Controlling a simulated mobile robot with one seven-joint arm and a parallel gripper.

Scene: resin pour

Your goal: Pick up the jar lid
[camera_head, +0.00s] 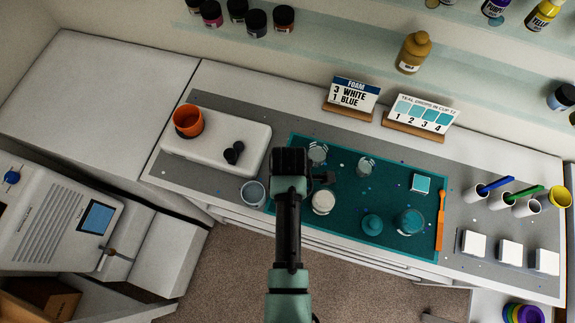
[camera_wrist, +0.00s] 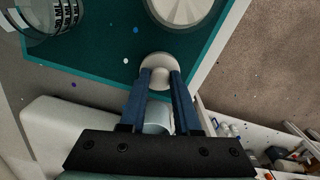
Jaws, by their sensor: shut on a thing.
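The jar lid (camera_wrist: 158,60), a pale round disc with a small knob, is at the fingertips in the wrist view. My gripper (camera_wrist: 160,80) is shut on its knob, one blue finger on each side. Whether the lid touches the teal mat (camera_wrist: 105,50) below cannot be told. In the head view my arm covers the lid and the fingertips; the wrist part of my gripper (camera_head: 290,165) is over the mat's left end. A white round jar (camera_head: 322,201) stands close to the right of my arm, and also shows in the wrist view (camera_wrist: 180,10).
A clear cup (camera_head: 253,193) stands just left of the mat, near the counter's front edge. Glass vessels (camera_head: 317,153) and teal containers (camera_head: 410,221) stand on the mat. A white slab (camera_head: 190,148) bears an orange cup (camera_head: 188,120). Sign cards (camera_head: 353,96) stand behind.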

